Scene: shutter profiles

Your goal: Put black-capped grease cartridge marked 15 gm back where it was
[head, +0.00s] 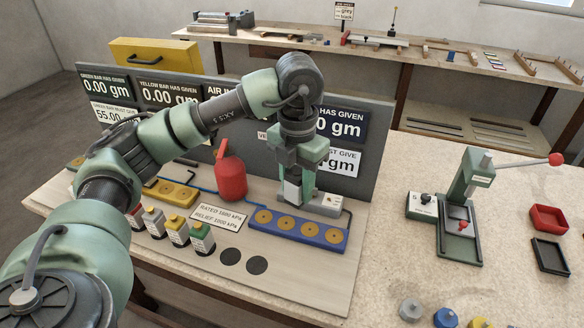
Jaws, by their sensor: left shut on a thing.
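My left gripper (299,196) reaches down over the back of the blue bar (301,231), in front of the grey panel. It is shut on a pale, cartridge-like thing (292,191), mostly hidden between the fingers. I cannot see its cap or read any mark on it. Several small capped cartridges stand in a row at the board's front left, among them a yellow-capped one (176,233) and a green-capped one (201,240). Two bare black discs, one (230,257) and another (257,266), continue that row to the right. My right gripper is out of view.
A red container (231,178) stands left of the gripper, behind a rating sign (219,217). A yellow bar (170,192) lies farther left. A green lever press (461,210) and red tray (548,219) are on the right. The board's front right is clear.

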